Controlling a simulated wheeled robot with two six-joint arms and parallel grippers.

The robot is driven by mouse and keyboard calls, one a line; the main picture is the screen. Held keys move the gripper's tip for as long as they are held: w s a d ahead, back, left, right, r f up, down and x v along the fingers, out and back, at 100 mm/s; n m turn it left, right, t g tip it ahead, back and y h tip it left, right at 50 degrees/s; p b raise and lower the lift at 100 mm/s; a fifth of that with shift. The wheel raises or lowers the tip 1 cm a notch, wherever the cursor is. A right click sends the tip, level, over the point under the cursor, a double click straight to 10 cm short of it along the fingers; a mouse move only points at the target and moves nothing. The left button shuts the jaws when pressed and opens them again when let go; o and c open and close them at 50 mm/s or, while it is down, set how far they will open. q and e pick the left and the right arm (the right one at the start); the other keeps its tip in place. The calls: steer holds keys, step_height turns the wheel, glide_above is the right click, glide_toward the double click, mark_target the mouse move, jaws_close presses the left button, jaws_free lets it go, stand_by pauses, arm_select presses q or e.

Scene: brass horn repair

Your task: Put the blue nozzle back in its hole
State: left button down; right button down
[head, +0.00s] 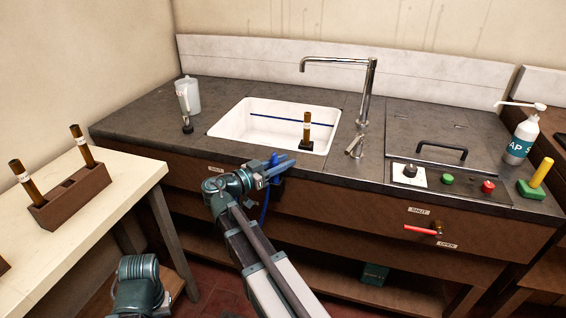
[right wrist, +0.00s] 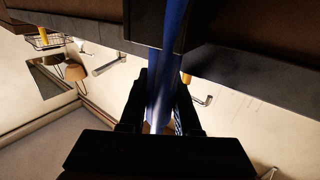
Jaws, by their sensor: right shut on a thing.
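The blue nozzle (head: 274,158) is at the front edge of the sink counter, between the fingers of my right gripper (head: 279,168). The right gripper is shut on it. In the right wrist view the blue nozzle (right wrist: 168,80) runs up between the two dark fingers, and its far end passes out of the picture. A blue hose (head: 265,208) hangs below the gripper in front of the cabinet. I cannot make out the nozzle's hole; the gripper and arm cover part of the counter front. Part of my left arm shows at the bottom, but its gripper does not.
Behind the gripper is the white sink (head: 228,122) with a brass tube (head: 306,130) standing in it. A tap (head: 366,85) rises behind. A clear jug (head: 188,95) stands at left. A brown rack (head: 72,197) with brass tubes is on the pale table (head: 120,185).

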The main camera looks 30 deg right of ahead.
steer(key=shift+f+b, duration=0.5)
steer(key=shift+f, duration=0.1)
steer(key=c, duration=0.5)
jaws_free()
steer(key=shift+r, duration=0.1)
steer(key=shift+c, duration=0.2)
steer(key=shift+a, duration=0.1)
steer(key=s+a, duration=0.1)
steer(key=a, duration=1.2)
steer(key=shift+s+a, duration=0.25)
steer(key=shift+s, duration=0.1)
